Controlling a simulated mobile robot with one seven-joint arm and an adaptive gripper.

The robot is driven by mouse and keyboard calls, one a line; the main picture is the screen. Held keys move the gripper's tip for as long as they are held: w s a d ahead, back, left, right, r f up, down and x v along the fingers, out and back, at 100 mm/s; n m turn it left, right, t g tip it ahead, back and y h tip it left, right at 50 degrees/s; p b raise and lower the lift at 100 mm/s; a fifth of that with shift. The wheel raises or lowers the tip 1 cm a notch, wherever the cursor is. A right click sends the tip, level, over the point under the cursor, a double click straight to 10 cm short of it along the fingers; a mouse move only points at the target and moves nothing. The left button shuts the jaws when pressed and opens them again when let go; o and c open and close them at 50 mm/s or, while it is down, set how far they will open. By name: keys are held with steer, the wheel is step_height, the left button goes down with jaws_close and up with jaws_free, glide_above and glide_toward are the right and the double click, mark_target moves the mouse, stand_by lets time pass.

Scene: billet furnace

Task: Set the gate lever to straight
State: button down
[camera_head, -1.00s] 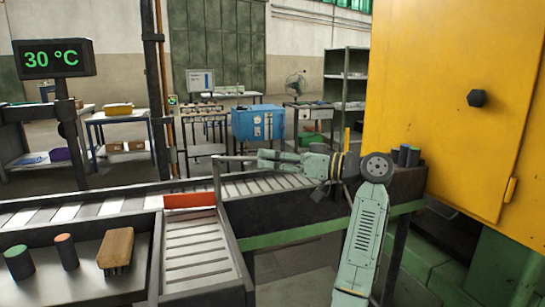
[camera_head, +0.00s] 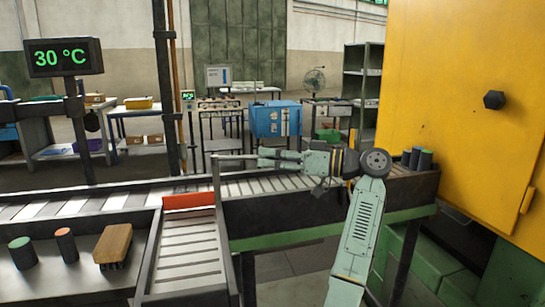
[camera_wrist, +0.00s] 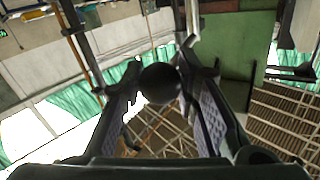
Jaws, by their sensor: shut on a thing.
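The gate lever (camera_head: 216,180) is a thin grey upright post with a horizontal arm at its top, at the right end of the orange gate plate (camera_head: 189,201). The orange plate lies across the top of the short roller branch. My gripper (camera_head: 254,158) is at the right end of the lever's horizontal arm, reaching in from the right. In the wrist view, a dark round knob (camera_wrist: 160,83) sits between my two fingers, which are closed around it. The knob is hidden by my fingers in the head view.
A roller conveyor (camera_head: 115,202) runs behind the gate. A tray (camera_head: 75,285) at left holds two cylinders and a wooden-topped brush (camera_head: 114,244). Dark cylinders (camera_head: 416,159) stand right of my wrist, near the yellow cabinet (camera_head: 455,60).

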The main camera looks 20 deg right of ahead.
steer(key=shift+r, duration=0.2)
steer(key=c, duration=1.4)
jaws_free()
steer(key=shift+w+d, duration=0.1)
steer(key=shift+w, duration=0.05)
steer(key=shift+o, duration=0.9)
steer(key=shift+f, duration=0.1)
steer(key=v, duration=1.2)
